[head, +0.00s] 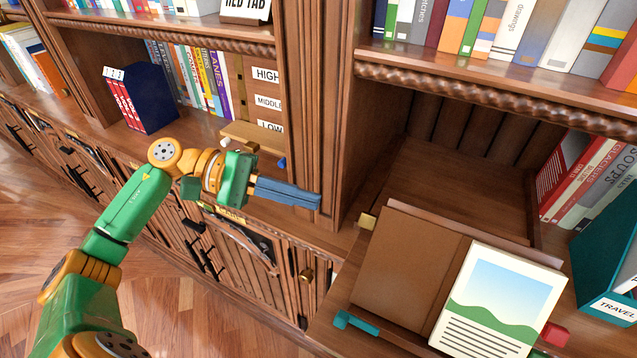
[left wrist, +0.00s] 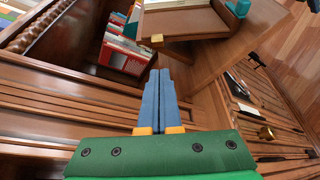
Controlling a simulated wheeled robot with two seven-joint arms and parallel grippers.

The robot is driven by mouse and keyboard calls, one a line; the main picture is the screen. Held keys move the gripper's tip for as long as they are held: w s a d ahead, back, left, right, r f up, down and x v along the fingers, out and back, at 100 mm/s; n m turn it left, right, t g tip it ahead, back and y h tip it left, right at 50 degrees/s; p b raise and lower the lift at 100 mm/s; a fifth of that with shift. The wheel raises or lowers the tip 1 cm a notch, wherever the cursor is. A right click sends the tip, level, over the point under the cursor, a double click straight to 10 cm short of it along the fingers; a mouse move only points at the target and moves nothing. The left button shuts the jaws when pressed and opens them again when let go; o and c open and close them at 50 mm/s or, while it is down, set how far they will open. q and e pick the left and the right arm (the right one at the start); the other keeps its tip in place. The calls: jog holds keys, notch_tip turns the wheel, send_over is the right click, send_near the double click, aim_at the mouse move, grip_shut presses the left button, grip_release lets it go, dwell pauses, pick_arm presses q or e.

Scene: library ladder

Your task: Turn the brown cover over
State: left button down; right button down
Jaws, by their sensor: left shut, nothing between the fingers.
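The brown cover (head: 405,258) lies open to the left on a sloping wooden stand. To its right lies a white page (head: 497,300) with a green-hill picture and lines of text. The cover also shows at the top of the left wrist view (left wrist: 185,24). My left gripper (head: 318,200) is left of the cover, apart from it, in front of the wooden upright between the shelf bays. Its blue fingers are together and empty, and their tips also show in the left wrist view (left wrist: 159,74). My right gripper is in neither view.
Around the stand are a yellow block (head: 367,221), a teal piece (head: 356,323) and a red block (head: 555,335). The wooden upright (head: 312,100) rises behind my left gripper. A teal box (head: 606,245) labelled TRAVEL stands at the right, near several books.

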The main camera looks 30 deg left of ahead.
pick_arm(q)
jog(key=p+x, duration=0.3)
jog(key=x, duration=0.5)
jog(key=shift+s, duration=0.2)
jog(key=shift+d+r+p, duration=0.15)
jog(key=shift+r+p, duration=0.1)
jog(key=shift+p, duration=0.1)
